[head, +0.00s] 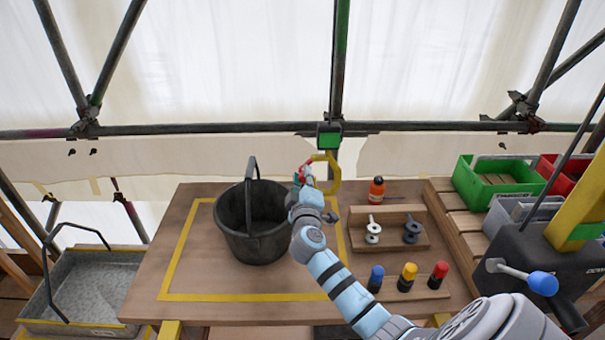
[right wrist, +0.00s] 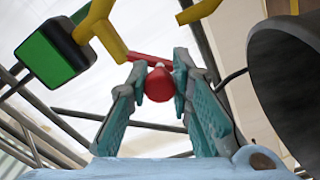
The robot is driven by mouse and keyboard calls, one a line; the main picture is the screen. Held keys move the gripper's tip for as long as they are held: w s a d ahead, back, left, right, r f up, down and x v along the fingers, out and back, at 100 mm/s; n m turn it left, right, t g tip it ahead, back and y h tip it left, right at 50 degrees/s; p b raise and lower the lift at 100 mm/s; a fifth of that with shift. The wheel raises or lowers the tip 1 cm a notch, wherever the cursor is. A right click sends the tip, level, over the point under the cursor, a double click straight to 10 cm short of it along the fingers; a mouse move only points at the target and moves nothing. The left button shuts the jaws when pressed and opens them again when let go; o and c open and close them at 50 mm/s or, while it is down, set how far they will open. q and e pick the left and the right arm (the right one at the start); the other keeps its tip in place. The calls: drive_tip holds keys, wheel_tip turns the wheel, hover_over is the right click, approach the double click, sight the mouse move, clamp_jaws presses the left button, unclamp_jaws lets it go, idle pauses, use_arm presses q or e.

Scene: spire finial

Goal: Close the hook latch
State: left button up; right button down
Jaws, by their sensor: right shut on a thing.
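The yellow hook (head: 334,172) hangs from a green block (head: 328,135) behind the table. In the right wrist view the hook (right wrist: 100,28) has a second yellow part at upper right, across a gap. The red latch bar (right wrist: 140,58) runs from the lower end of the left yellow part to a round red knob (right wrist: 158,85). The bar appears apart from the upper right yellow part. My right gripper (right wrist: 157,78) is shut on the red knob, one finger on each side. In the head view my right gripper (head: 304,178) partly covers the latch. My left gripper is out of view.
A black bucket (head: 232,225) with a raised handle stands on the table, just left of my right gripper. An orange bottle (head: 377,190), a wooden rack (head: 390,240) and coloured pegs (head: 409,272) are on the right. A grey metal tub (head: 80,290) is at left.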

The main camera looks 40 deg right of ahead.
drive_tip(key=shift+s+d+f+n+p, duration=0.2)
drive_tip(key=shift+s+d+n+p, duration=0.2)
drive_tip(key=shift+n, duration=1.05)
drive_tip(key=shift+s+d+f+n+p, duration=0.15)
drive_tip(key=shift+d+n+p, duration=0.3)
drive_tip(key=shift+n, duration=1.05)
drive_tip(key=shift+s+d+f+n+p, duration=0.25)
drive_tip(key=shift+n+p, duration=0.3)
drive_tip(key=shift+n, duration=0.9)
drive_tip(key=c, duration=1.4)
unclamp_jaws()
drive_tip(key=shift+s, duration=0.1)
drive_tip(key=shift+r, duration=0.1)
drive_tip(key=v, duration=1.2)
